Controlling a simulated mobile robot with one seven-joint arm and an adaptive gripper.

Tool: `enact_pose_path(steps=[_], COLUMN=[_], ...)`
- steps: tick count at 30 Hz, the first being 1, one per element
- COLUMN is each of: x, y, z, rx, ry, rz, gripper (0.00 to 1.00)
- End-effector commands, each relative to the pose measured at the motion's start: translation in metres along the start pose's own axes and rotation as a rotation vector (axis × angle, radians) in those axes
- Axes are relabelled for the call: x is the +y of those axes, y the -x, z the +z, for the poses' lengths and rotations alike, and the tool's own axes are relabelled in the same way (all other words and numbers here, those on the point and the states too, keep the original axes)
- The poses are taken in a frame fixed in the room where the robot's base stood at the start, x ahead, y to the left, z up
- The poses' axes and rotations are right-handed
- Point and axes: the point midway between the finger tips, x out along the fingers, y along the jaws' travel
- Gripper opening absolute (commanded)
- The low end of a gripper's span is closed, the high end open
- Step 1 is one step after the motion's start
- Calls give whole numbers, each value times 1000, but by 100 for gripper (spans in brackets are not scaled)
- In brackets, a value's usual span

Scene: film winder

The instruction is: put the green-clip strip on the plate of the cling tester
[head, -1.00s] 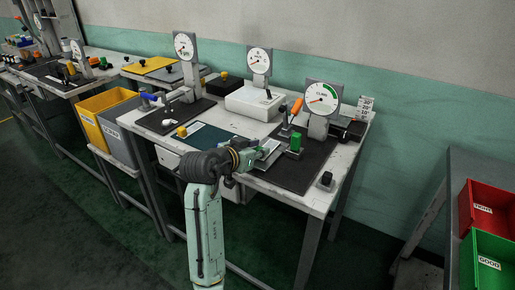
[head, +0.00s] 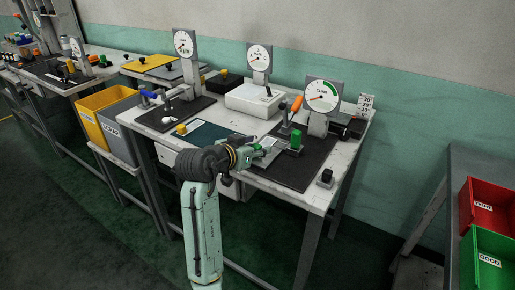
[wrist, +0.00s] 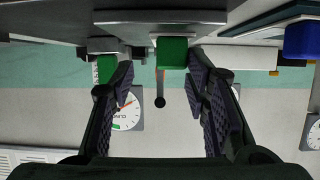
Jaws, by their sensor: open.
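The cling tester has a round dial with a green arc (head: 323,95) and stands on a dark mat at the table's right end. Its upright green block (head: 296,140) also shows in the wrist view (wrist: 105,69). My gripper (head: 262,149) is over the mat's left part, left of that block. In the upside-down wrist view my gripper (wrist: 165,95) is open, its fingers apart on either side of a nearer green clip (wrist: 172,53). A pale flat piece (head: 270,143) lies just beyond the fingertips; I cannot tell strip from tester plate there.
An orange handle (head: 297,105) rises behind the green block. A white box with a dial (head: 255,99) is behind my gripper. Red (head: 488,207) and green (head: 488,260) bins stand at far right.

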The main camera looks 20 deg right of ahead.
Motion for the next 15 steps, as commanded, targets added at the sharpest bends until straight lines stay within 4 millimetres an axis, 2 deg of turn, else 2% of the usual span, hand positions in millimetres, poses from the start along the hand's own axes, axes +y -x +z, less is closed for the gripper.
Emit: enact_pose_path(steps=[9,15], x=[-1,-1], y=[67,98], z=[3,2], rx=[2,2], ry=[-3,-1], rz=[-5,-3], gripper=[43,43])
